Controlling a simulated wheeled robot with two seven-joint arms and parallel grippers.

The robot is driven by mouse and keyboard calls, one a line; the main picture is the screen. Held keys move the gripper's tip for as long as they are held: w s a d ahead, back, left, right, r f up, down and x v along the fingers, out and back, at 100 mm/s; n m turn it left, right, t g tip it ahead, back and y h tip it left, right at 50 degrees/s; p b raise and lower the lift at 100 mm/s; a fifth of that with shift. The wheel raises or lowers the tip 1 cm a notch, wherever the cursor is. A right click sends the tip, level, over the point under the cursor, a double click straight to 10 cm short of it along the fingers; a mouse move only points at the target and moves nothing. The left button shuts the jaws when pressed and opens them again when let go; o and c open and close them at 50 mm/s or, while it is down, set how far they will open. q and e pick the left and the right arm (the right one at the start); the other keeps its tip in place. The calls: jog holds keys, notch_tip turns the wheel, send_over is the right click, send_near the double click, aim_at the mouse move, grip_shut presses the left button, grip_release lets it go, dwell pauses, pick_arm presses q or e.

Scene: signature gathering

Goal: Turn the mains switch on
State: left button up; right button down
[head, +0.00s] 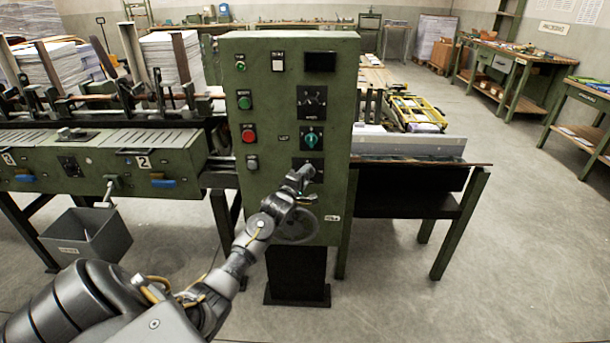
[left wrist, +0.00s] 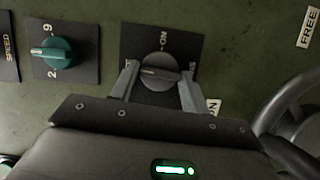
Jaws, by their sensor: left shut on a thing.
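The mains switch is a round grey knob (left wrist: 160,72) on a black plate in the left wrist view. "ON" is printed on the plate above the knob; the other lettering is partly covered. The knob's ridge lies roughly sideways in that view. My left gripper (left wrist: 160,84) is shut on the knob, one finger on each side. My right gripper is not in view.
A handwheel (left wrist: 290,118) is close by. The cabinet also has a red button (head: 248,134) and a green button (head: 244,100). Open floor lies right.

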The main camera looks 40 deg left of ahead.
pick_arm(q)
jog(key=m+g+p, duration=0.1)
jog(key=m+p, duration=0.2)
jog(key=p, duration=0.1)
jog(key=m+g+y+p, duration=0.1)
jog(key=m+g+p, duration=0.1)
jog(key=m+p, duration=0.1)
jog(key=r+m+g+y+p, duration=0.1)
jog(key=m+p, duration=0.2)
jog(key=p, duration=0.2)
jog(key=shift+w+d+g, duration=0.15)
jog(key=shift+d+g, duration=0.1)
jog(key=shift+g, duration=0.05)
jog(key=shift+d+m+g+y+p, duration=0.1)
jog(key=shift+m+g+y+p, duration=0.25)
jog(key=shift+m+p, duration=0.45)
jog(key=shift+w+m+g+y, duration=0.1)
jog(key=shift+m+g+y, duration=0.35)
jog(key=shift+m, duration=0.45)
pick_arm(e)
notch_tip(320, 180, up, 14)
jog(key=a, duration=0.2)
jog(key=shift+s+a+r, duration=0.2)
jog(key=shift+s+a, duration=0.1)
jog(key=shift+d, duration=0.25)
pick_arm(q)
jog(key=o, duration=1)
jog(key=shift+f, duration=0.1)
